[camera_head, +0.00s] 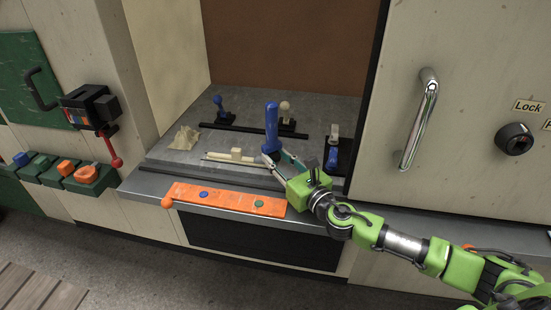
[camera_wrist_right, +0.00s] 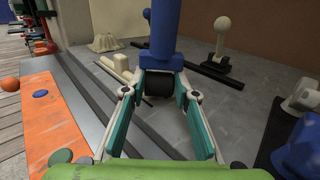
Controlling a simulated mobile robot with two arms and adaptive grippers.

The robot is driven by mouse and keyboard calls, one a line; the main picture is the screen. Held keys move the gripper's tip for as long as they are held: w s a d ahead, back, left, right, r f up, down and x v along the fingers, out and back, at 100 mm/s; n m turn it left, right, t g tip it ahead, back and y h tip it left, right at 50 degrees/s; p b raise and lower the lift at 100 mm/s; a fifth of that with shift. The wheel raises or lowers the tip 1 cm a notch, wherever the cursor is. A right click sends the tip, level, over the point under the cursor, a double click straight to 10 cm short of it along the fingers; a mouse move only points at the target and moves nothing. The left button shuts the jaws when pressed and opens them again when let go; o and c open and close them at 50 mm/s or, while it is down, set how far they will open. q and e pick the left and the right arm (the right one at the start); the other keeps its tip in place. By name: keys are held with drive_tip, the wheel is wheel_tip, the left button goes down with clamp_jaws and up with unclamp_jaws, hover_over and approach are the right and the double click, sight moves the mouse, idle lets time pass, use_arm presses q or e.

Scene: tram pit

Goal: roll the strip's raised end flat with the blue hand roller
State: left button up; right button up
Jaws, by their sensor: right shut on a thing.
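The blue hand roller (camera_head: 271,124) stands upright in my right gripper (camera_head: 271,156), over the grey worktop. In the right wrist view its blue handle (camera_wrist_right: 164,30) rises between the fingers of the gripper (camera_wrist_right: 158,92), and a black roller wheel shows below. The gripper is shut on it. A thin cream strip (camera_head: 221,158) lies on the worktop just left of the roller, with a small cream block on it; it also shows in the right wrist view (camera_wrist_right: 112,69). Which end of the strip is raised I cannot tell. My left gripper is not in view.
A crumpled beige piece (camera_head: 184,138) lies left of the strip. Behind stand a blue-knobbed lever (camera_head: 218,105) and a cream-knobbed lever (camera_head: 285,110). An orange panel (camera_head: 225,199) lies on the front ledge. A cream door with a chrome handle (camera_head: 419,118) stands at right.

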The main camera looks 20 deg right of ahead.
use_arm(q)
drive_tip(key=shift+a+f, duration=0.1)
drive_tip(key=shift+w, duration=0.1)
use_arm(e)
drive_tip(key=shift+w+a+p, duration=0.3)
drive_tip(key=shift+w+a, duration=0.05)
drive_tip(key=shift+a, duration=0.25)
drive_tip(key=shift+w+a+p, duration=0.45)
drive_tip(key=shift+w+a, duration=0.25)
drive_tip(key=shift+a, duration=0.35)
drive_tip(key=shift+w+a+p, duration=0.3)
drive_tip(key=shift+w+a, duration=0.25)
drive_tip(key=shift+a, duration=0.25)
drive_tip(key=shift+w+a, duration=0.2)
drive_tip(key=shift+a, duration=0.1)
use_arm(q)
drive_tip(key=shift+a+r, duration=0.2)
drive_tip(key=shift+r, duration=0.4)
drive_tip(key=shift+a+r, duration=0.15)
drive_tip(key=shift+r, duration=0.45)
use_arm(e)
drive_tip(key=shift+s+d+f, duration=0.1)
drive_tip(key=shift+d, duration=0.05)
